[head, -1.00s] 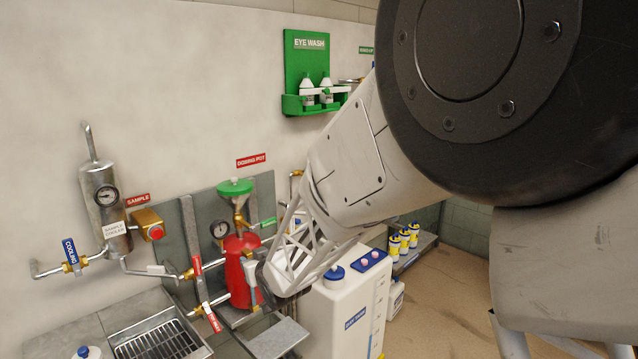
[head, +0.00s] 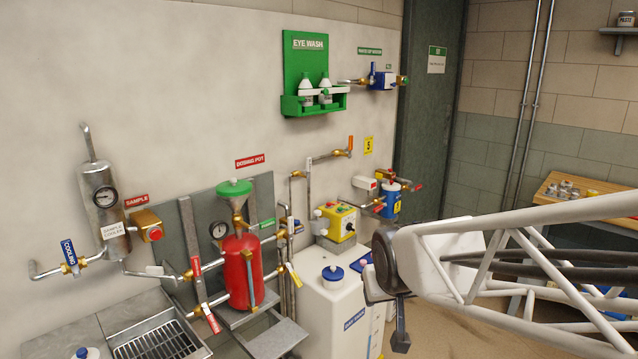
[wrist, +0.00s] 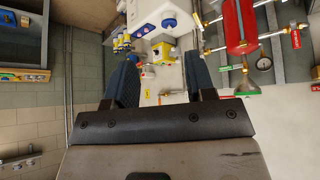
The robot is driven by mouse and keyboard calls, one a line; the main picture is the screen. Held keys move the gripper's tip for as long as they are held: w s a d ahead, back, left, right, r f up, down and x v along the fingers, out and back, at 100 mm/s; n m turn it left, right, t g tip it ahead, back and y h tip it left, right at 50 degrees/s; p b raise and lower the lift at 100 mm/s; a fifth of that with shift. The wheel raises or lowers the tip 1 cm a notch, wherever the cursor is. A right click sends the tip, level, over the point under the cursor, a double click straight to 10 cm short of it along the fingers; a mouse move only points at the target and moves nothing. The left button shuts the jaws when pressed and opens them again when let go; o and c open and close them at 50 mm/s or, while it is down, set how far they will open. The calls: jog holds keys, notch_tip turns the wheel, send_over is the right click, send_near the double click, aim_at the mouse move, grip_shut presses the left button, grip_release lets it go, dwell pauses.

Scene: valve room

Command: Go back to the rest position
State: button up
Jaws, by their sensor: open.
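My gripper (wrist: 165,68) shows in the wrist view with its two dark fingers apart and nothing between them. That view is upside down; the wall and pipework lie beyond the fingers. In the head view my pale lattice arm reaches in from the right, and its dark end stands in front of the right side of the white tank (head: 330,308). I cannot make out the fingers clearly there. The red dosing pot (head: 241,270) with its green funnel top (head: 234,187) stands left of the arm, apart from it.
The eye wash station (head: 308,70) hangs on the wall. A sample cooler (head: 104,212) and a sink (head: 158,340) are at the left. A yellow box (head: 342,225) and a blue unit (head: 390,200) are behind the tank. A wooden bench (head: 575,190) stands at the far right.

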jog(key=s+d+m+g, duration=0.1)
jog(key=s+d+g, duration=0.1)
jog(key=s, duration=0.7)
jog(key=s+d+m+g, duration=0.1)
jog(key=s+d, duration=0.3)
jog(key=s, duration=0.5)
jog(key=shift+s+d+g+h, duration=0.2)
jog(key=shift+g+h, duration=0.1)
jog(key=shift+g, duration=0.3)
jog(key=shift+w+r, duration=0.15)
